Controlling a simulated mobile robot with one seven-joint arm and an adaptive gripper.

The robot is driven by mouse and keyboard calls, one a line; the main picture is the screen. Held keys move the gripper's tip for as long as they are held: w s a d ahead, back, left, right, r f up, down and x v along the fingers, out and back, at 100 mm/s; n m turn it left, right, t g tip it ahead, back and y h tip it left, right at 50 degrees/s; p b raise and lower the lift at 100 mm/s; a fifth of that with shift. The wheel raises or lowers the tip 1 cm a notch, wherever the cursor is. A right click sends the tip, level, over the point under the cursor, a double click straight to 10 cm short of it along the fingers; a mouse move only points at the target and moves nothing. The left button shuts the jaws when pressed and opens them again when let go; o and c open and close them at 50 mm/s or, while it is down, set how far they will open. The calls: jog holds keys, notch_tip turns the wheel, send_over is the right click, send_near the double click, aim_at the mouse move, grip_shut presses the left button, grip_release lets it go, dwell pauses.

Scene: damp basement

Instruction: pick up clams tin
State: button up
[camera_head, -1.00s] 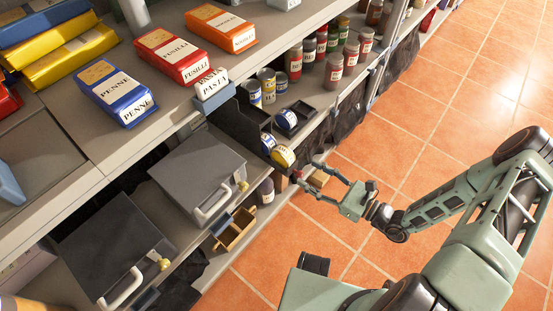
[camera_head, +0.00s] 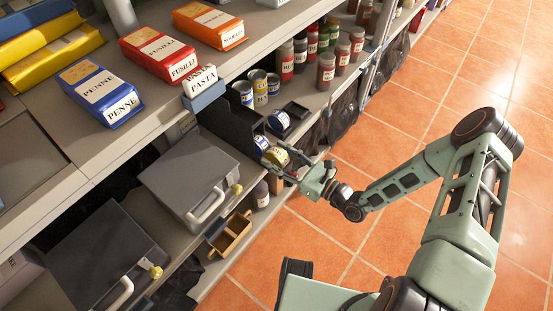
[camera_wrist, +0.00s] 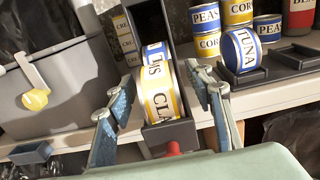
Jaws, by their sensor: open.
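The clams tin (camera_wrist: 161,98) has a yellow and white label and lies on its side at the front of a dark dispenser (camera_wrist: 172,138). In the head view the clams tin (camera_head: 276,157) shows at the dispenser's low front end. A tin with a blue label (camera_head: 262,143) sits right behind it. My gripper (camera_wrist: 160,82) is open, with one blue-padded finger to the left of the clams tin and one to the right. In the head view my gripper (camera_head: 298,171) is at the shelf edge, close to the tin. Contact cannot be told.
A tuna tin (camera_wrist: 240,50) lies in a dark tray to the right, with upright peas and corn tins behind. A grey lidded box (camera_head: 190,175) stands to the left. A wooden crate (camera_head: 229,235) is below. The tiled floor (camera_head: 380,135) is clear.

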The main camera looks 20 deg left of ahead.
jog(key=shift+a, duration=0.1)
jog(key=shift+c, duration=0.3)
grip_shut()
jog(key=shift+r, duration=0.1)
